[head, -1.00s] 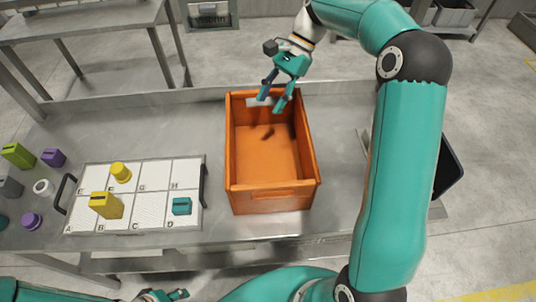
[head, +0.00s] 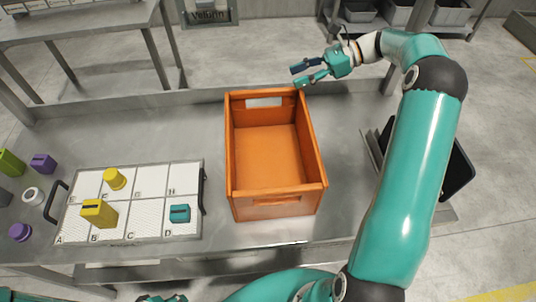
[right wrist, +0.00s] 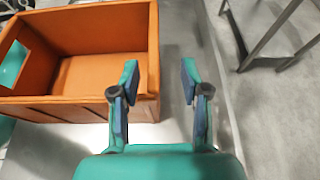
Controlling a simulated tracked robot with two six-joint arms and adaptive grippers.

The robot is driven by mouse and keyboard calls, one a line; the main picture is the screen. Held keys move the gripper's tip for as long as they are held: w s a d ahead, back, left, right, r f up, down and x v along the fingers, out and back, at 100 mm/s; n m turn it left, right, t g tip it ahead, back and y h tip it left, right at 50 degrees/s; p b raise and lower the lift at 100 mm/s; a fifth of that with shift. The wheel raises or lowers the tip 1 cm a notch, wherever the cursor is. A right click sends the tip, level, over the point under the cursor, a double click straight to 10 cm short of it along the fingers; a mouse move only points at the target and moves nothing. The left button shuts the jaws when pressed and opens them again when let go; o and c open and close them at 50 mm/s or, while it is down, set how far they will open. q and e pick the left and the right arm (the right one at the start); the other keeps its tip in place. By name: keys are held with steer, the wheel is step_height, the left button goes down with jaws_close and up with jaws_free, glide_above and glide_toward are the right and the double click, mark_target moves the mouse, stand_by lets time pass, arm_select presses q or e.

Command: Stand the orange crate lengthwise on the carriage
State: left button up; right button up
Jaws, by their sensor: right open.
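The empty orange crate (head: 290,204) sits upright on the metal table, long sides running away from me, a hand slot in each end wall. It also shows at the left of the right wrist view (right wrist: 70,108). My right gripper (head: 297,76) is open and empty, near the crate's far right corner. Only a bit of my left gripper (head: 164,298) shows at the bottom edge. I cannot tell which surface is the carriage.
A white lettered tray (head: 150,222) with dark handles lies left of the crate, bearing yellow and teal pieces. Green, purple and white pieces lie further left. A dark panel (head: 455,172) stands at the right end of the metal table (head: 345,150).

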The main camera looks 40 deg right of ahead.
mark_target(271, 89)
steer(key=shift+s+f+p+x, duration=0.1)
steer(key=shift+s+p+x, duration=0.05)
steer(key=shift+x, duration=1.35)
steer(key=shift+s+f+p+x, duration=0.1)
steer(key=shift+s+p+x, duration=0.1)
steer(key=shift+x, duration=1.25)
steer(key=shift+s+f+p+x, duration=0.1)
steer(key=shift+p+x, duration=0.05)
steer(key=shift+x, duration=1.35)
steer(key=shift+a, duration=0.1)
jaws_close()
steer(key=shift+r, duration=0.1)
